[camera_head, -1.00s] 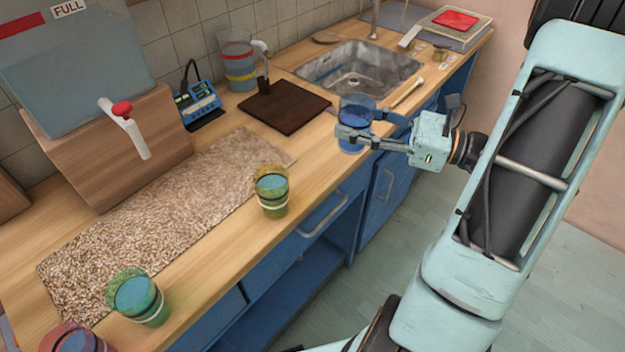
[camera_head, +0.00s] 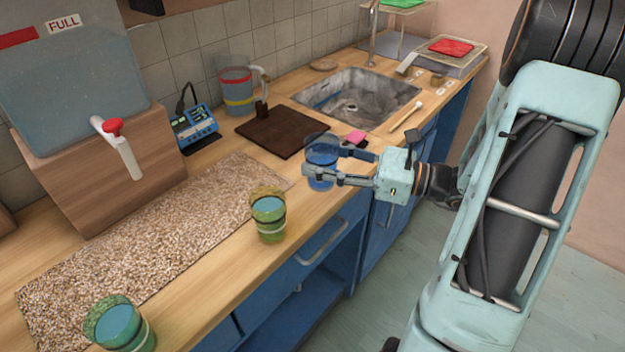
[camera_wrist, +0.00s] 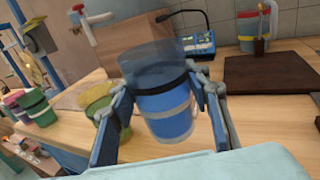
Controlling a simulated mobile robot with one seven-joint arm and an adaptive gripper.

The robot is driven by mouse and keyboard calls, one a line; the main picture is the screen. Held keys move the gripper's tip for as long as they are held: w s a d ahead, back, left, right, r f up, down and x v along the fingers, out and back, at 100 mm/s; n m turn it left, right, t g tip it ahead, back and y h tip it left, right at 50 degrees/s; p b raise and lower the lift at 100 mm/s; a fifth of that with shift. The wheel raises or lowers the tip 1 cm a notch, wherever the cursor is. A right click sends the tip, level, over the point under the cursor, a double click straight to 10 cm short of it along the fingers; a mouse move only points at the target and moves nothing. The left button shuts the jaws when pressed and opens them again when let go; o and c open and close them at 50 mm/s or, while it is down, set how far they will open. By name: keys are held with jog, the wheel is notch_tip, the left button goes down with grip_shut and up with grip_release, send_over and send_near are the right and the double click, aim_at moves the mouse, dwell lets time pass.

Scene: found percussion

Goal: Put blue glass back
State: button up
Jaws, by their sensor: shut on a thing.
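The blue glass (camera_head: 321,161) is held upright between the fingers of my gripper (camera_head: 330,172). My gripper is shut on it near the counter's front edge, right of the mat. I cannot tell whether its base touches the counter. In the wrist view the blue glass (camera_wrist: 163,105) fills the middle, clear at the top and blue below, with a dark band and a pale band. A yellow-green glass (camera_head: 268,214) with liquid stands to its left at the front edge of the beige mat (camera_head: 150,250). A green glass (camera_head: 119,325) stands at the near left.
A dispenser with a red-topped tap (camera_head: 115,135) stands on a wooden block. A blue device (camera_head: 195,127), dark board (camera_head: 272,131), pitcher (camera_head: 236,84) and sink (camera_head: 358,98) lie behind. A pink item (camera_head: 355,137) sits beyond my gripper. Much of the mat is clear.

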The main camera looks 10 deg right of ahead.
jog(key=shift+w+a+f, duration=0.35)
jog(key=shift+a+f, duration=0.05)
jog(key=shift+f, duration=0.15)
jog(key=shift+w+a+f, duration=0.3)
jog(key=shift+a+f, duration=0.05)
jog(key=shift+f, duration=0.2)
jog(key=shift+f+b, duration=0.5)
jog(key=shift+f, duration=1.05)
jog(key=shift+f, duration=0.15)
jog(key=o, duration=1.5)
jog(key=shift+o, duration=0.2)
jog(key=shift+d, duration=0.1)
jog(key=v, duration=1.2)
jog(key=shift+p, duration=0.35)
